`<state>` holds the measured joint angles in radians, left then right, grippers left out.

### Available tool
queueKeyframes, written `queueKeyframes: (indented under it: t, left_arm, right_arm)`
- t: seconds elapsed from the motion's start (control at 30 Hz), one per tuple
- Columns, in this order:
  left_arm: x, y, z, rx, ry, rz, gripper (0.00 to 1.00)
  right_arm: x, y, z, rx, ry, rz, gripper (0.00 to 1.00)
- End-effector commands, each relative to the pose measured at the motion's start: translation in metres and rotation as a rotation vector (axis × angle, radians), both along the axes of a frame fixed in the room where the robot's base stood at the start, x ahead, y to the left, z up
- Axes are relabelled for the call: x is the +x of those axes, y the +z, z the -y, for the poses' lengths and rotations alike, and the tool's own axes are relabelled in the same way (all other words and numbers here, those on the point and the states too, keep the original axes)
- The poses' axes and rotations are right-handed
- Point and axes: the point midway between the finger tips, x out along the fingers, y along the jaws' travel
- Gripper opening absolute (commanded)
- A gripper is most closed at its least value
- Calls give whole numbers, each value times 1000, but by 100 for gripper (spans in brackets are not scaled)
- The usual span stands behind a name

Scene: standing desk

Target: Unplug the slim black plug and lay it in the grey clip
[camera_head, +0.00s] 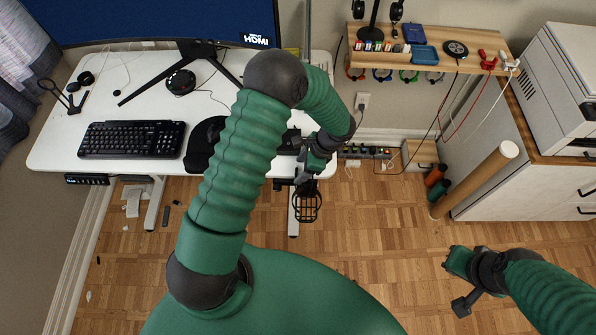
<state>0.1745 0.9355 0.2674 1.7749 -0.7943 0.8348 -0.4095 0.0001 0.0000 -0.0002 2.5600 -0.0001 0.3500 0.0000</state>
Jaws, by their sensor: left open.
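A dark power strip (362,152) with several plugs lies low by the wall, right of the desk. The slim black plug is too small to pick out surely among them. A grey clip (434,77) hangs under the front edge of the wooden shelf, rightmost in a row with red, blue and green ones. It looks empty. My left gripper (306,205) points down by the desk's right edge, left of the strip and apart from it. It is open and holds nothing I can see. My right gripper (459,283) is open and empty over the floor at lower right.
The white desk (60,155) bears a keyboard (131,139) and a monitor. The wooden shelf (480,70) holds small items. A cardboard tube (475,182), bottles (437,188) and a cabinet with a printer stand at right. Cables hang from the shelf.

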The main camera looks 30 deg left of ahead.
Motion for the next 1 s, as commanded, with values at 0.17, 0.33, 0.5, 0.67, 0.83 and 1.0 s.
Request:
queueKeyframes:
  t: [0.17, 0.33, 0.5, 0.67, 0.83, 1.0]
  left_arm:
    - [0, 0, -2, -1, 1, 1, 60]
    - [0, 0, -1, -1, 1, 1, 37]
    - [0, 0, -1, 0, 1, 0, 15]
    - [0, 0, 0, 0, 1, 0, 0]
    - [0, 0, -1, 0, 1, 0, 0]
    - [0, 7, -1, 0, 1, 2, 0]
  right_arm:
    - [0, 0, 0, 0, 0, 0, 0]
    - [0, 0, 0, 0, 0, 0, 0]
    - [0, 0, 0, 0, 0, 0, 0]
    - [0, 0, 0, 0, 0, 0, 0]
    - [0, 0, 0, 0, 0, 0, 0]
    - [0, 0, 0, 0, 0, 0, 0]
